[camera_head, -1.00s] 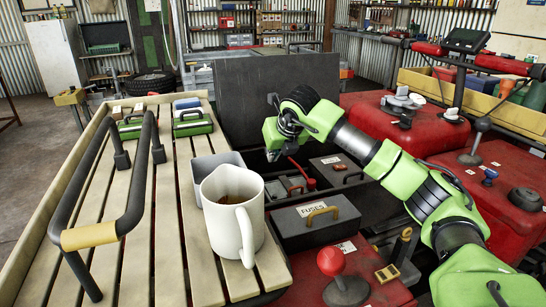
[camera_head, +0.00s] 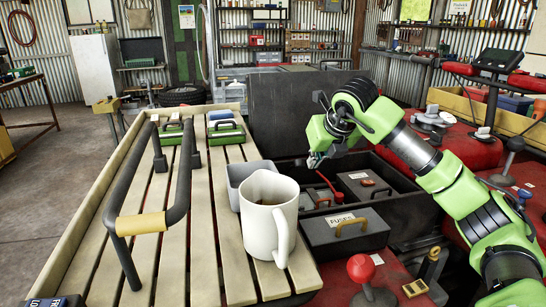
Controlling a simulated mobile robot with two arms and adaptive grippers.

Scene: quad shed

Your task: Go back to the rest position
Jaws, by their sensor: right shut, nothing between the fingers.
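My right arm, green and black, comes in from the right. Its right gripper (camera_head: 316,159) is shut and empty, above the left part of an open black toolbox (camera_head: 415,212). The gripper points down, with its fingertips small and partly dark against the box. My left gripper is not in view. A dark case labelled FUSES (camera_head: 345,238), with a tan handle, sits at the front of the toolbox. A white mug (camera_head: 262,230) with dark contents stands on the slatted wooden rack to the left, apart from the gripper.
The slatted rack (camera_head: 205,255) carries a grey bin (camera_head: 236,180), green cases (camera_head: 225,131) and a black rail with a yellow grip (camera_head: 140,224). A red knob (camera_head: 361,268) stands up front. Red bodywork (camera_head: 470,150) lies behind the arm. Open floor (camera_head: 50,190) is at left.

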